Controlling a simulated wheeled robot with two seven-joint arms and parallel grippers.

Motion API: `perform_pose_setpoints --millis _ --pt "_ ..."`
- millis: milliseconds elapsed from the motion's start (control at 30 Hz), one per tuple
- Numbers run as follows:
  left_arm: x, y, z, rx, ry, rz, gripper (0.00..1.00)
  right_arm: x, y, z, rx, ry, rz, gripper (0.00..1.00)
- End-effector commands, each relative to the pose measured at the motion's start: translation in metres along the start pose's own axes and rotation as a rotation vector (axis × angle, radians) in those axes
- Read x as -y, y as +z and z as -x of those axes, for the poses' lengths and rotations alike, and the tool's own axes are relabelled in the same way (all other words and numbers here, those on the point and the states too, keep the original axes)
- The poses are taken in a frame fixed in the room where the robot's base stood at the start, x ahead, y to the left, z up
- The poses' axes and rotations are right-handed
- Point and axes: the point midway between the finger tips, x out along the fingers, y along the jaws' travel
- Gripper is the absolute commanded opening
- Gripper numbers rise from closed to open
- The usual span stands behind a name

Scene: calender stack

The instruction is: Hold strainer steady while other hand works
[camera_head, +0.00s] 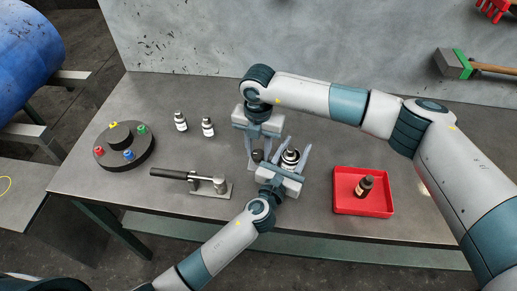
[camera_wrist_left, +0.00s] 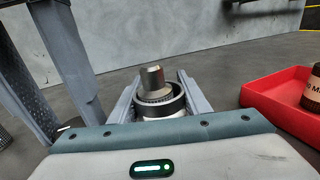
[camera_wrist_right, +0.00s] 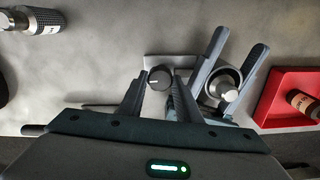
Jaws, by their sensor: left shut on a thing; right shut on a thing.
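My left gripper (camera_head: 291,151) is shut on a round metal cup with a dark ring (camera_wrist_left: 161,101), with a shiny cylinder standing in its middle. I cannot tell for sure that this cup is the strainer. It also shows between the left fingers in the right wrist view (camera_wrist_right: 225,84). My right gripper (camera_head: 261,156) comes down just left of it and is shut on a small dark round knob (camera_wrist_right: 158,77). The knob's lower part is hidden. The two grippers are close together, and their fingers overlap in the head view.
A red tray (camera_head: 345,205) with a dark bottle (camera_head: 364,187) stands to the right. A black-handled metal tool (camera_head: 200,181) lies to the left. Two small bottles (camera_head: 180,122) and a round dark stand with coloured knobs (camera_head: 123,146) are further left. The back wall is close behind.

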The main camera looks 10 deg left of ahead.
Motion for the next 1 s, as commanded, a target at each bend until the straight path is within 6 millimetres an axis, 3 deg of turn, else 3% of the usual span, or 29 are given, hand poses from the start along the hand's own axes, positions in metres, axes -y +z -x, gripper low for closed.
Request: perform_pose_setpoints --millis 500,1000 --pt "-0.0002 -0.0029 0.001 -0.006 0.001 0.003 0.21 -0.0009 0.0014 0.002 0.003 0.003 -0.429 0.08" --pt "-0.0003 -0.0032 0.001 -0.006 0.001 0.002 0.21 -0.0009 0.0013 0.0021 0.002 0.003 -0.544 0.08"
